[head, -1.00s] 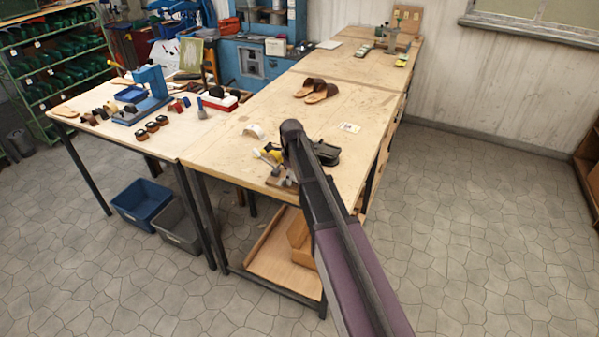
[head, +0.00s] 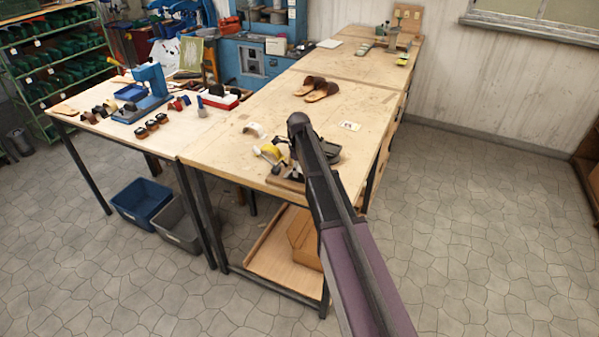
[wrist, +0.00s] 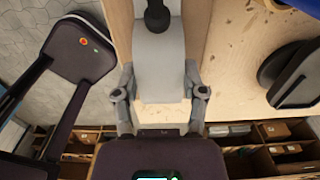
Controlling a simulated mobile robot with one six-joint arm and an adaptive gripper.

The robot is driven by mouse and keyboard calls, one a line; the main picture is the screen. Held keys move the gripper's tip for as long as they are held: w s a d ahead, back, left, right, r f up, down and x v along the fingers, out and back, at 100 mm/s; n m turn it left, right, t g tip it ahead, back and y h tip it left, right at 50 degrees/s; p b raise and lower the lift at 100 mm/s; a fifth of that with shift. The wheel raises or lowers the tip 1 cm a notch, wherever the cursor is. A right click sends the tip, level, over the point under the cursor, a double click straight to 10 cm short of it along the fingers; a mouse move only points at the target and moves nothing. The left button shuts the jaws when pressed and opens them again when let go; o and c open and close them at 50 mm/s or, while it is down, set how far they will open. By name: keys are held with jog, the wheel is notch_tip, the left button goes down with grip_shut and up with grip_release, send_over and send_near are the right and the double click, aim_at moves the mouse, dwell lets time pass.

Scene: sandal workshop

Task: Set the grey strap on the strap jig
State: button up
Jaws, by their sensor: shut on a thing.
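The grey strap (wrist: 160,75) is a pale grey band between the two fingers of my gripper (wrist: 160,86) in the wrist view. The fingers are shut on its two sides. A black round-ended part (wrist: 157,18) stands over the strap's upper part; I cannot tell whether it touches. The strap jig (head: 287,181) has a wooden base near the bench's front edge, with metal and yellow parts on it, partly hidden by my arm. Its wood seems to show beside the strap in the wrist view (wrist: 119,25). In the head view my arm hides the gripper and strap.
A black stand (head: 330,156) is right of the jig, also at the right of the wrist view (wrist: 293,75). A white curved piece (head: 255,130) and brown sandals (head: 316,88) lie farther back. The bench (head: 225,150) is bare left of the jig.

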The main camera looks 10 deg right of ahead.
aim_at(299, 168)
jog(key=shift+f, duration=0.2)
jog(key=shift+f, duration=0.1)
jog(key=o, duration=0.9)
jog(key=shift+r, duration=0.2)
notch_tip(299, 168, up, 12)
jog(key=p, duration=1.2)
dwell(0.6)
